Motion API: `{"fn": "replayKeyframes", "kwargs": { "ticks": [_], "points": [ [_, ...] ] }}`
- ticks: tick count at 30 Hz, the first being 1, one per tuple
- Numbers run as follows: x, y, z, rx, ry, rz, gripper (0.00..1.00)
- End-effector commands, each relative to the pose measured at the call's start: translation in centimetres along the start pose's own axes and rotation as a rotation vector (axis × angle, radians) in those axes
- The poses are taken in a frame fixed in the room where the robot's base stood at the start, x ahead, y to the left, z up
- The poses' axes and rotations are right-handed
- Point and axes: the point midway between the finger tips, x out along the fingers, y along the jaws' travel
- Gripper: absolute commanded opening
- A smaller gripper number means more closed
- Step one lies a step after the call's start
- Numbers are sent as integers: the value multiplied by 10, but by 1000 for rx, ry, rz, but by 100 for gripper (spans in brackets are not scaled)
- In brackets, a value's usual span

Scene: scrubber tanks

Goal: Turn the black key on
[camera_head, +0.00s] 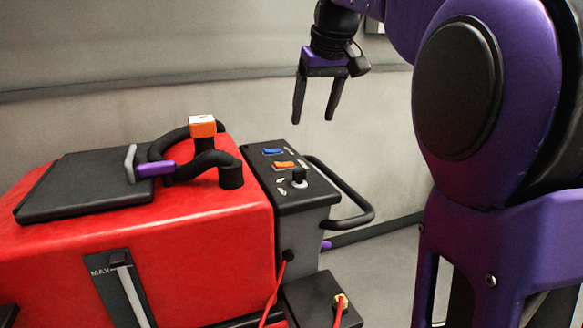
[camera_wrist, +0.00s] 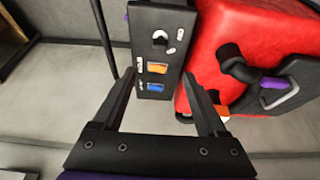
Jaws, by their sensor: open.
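The black key (camera_head: 299,176) stands in a pale round switch on the sloped top of the dark control panel (camera_head: 318,197), nearest the front of that panel. It also shows in the wrist view (camera_wrist: 160,39), near the panel's far end, with white markings beside it. My gripper (camera_head: 312,120) is open and empty, in the air above and beyond the panel, touching nothing. In the wrist view my gripper (camera_wrist: 160,75) has its two fingers spread wide on either side of the panel. I cannot tell the key's exact turn angle.
An orange switch (camera_head: 284,165) and a blue switch (camera_head: 271,152) sit on the panel behind the key. A black loop handle (camera_head: 372,212) juts out at right. The red tank (camera_head: 190,225) with black hose and lid stands at left. A grey wall is behind.

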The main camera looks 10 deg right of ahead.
Motion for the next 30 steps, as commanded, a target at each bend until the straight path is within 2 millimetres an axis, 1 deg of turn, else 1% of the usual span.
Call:
{"fn": "replayKeyframes", "kwargs": {
  "ticks": [1, 5, 15, 18, 21, 24, 30],
  "points": [
    [11, 0, 1, 0, -3, -1, 75],
    [37, 0, 2, 1, -4, -1, 75],
    [112, 0, 2, 1, -3, -1, 75],
    [131, 0, 1, 1, -3, -1, 75],
    [146, 0, 1, 1, -2, 0, 75],
    [156, 0, 1, 1, -2, 0, 75],
    [164, 0, 0, 2, 1, 0, 75]
  ]
}}
